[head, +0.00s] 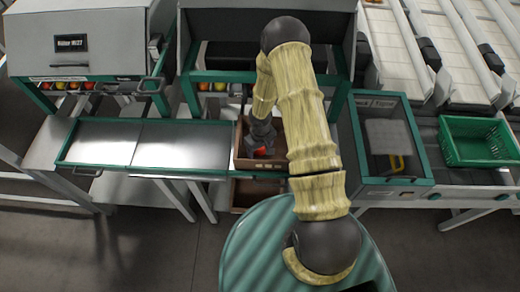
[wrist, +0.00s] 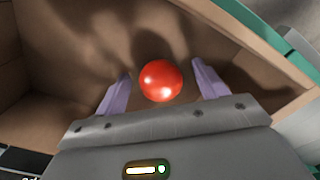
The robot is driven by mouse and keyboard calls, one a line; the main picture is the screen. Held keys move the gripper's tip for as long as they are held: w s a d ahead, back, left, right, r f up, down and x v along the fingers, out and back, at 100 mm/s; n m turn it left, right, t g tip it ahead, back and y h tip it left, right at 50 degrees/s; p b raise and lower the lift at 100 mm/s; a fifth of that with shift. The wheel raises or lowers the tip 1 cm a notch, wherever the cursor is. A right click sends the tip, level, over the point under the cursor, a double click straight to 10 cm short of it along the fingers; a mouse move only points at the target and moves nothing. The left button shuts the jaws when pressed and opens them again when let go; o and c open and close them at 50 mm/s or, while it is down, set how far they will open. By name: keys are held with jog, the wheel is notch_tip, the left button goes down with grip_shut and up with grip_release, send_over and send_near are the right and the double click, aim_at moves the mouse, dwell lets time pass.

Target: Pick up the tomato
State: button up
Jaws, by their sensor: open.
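The tomato (wrist: 160,80) is round, red and glossy. In the wrist view it lies inside a brown box (wrist: 60,40), between the two fingers of my gripper (wrist: 161,88). The fingers are apart, with a gap on each side of the tomato, and I see no contact. In the head view my gripper (head: 262,145) reaches down into the brown box (head: 258,163). A small red part of the tomato (head: 261,152) shows there, and the rest is hidden by the gripper.
A metal tray table (head: 130,143) with a green rim stands left of the box. A green-framed glass-lidded case (head: 388,140) and a green crate (head: 476,141) stand to the right. The box walls rise close around my gripper.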

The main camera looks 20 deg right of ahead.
jog(key=c, duration=0.8)
jog(key=shift+r, duration=0.1)
notch_tip(320, 180, up, 10)
jog(key=shift+f, duration=0.1)
dwell(0.6)
notch_tip(320, 180, down, 2)
jog(key=m, duration=0.2)
jog(key=shift+w+a+f+m, duration=0.1)
jog(key=shift+w+m, duration=0.05)
jog(key=shift+m, duration=0.15)
jog(key=shift+w+f+m, duration=0.2)
jog(key=shift+f+m, duration=0.4)
jog(key=shift+m, duration=0.2)
